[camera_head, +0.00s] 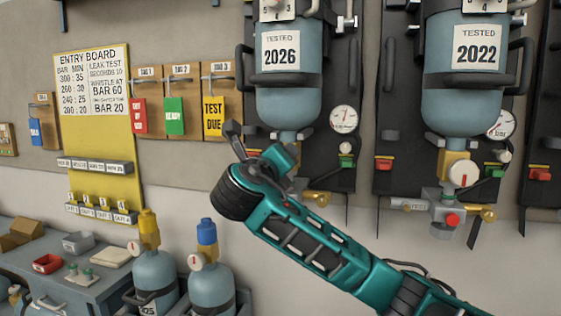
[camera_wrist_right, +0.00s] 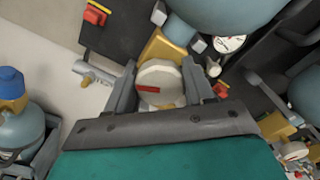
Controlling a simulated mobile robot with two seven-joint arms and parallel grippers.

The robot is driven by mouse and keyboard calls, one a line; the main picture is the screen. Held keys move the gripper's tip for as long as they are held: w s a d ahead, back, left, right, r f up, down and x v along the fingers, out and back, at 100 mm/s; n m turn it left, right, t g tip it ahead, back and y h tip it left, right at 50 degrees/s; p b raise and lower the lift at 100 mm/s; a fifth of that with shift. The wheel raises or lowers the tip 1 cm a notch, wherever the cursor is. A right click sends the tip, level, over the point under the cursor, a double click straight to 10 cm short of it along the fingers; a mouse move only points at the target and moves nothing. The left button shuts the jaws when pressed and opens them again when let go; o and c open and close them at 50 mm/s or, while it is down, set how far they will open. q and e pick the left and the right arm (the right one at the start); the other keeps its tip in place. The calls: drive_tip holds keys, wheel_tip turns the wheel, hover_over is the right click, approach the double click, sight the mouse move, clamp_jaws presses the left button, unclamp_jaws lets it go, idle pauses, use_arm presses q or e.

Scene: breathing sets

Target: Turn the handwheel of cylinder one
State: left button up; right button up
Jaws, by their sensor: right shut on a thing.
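A blue-grey cylinder (camera_head: 287,94) labelled TESTED 2026 hangs on a dark wall panel. I cannot read which cylinder number it carries. My right gripper (camera_head: 266,148) is just under it, hiding most of its valve. In the right wrist view, the white handwheel (camera_wrist_right: 168,73) with a red mark sits between the two grey fingers of this gripper (camera_wrist_right: 160,84), in front of a yellow valve body (camera_wrist_right: 162,46). The gripper is shut on the handwheel. The red mark lies nearly level. My left gripper is not in view.
A second cylinder (camera_head: 463,100), labelled TESTED 2022, hangs to the right with its own white handwheel (camera_head: 463,174). A pressure gauge (camera_head: 343,119) is right of the gripper. Standing cylinders (camera_head: 212,289) and a bench (camera_head: 97,284) are lower left. Hanging tags (camera_head: 174,116) are on the wall.

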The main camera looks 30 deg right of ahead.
drive_tip(key=n, duration=0.4)
drive_tip(key=shift+r, duration=0.35)
drive_tip(key=shift+a+f+n, duration=0.1)
drive_tip(key=shift+n, duration=1.9)
drive_tip(key=shift+f+n, duration=0.1)
drive_tip(key=shift+n, duration=1.1)
drive_tip(key=shift+w+a+f+n, duration=0.1)
drive_tip(key=shift+n, duration=0.6)
drive_tip(key=shift+f+n, duration=0.3)
drive_tip(key=shift+n, duration=0.2)
drive_tip(key=o, duration=1)
drive_tip(key=shift+r, duration=0.1)
drive_tip(key=b+v, duration=0.2)
drive_tip(key=v, duration=1.1)
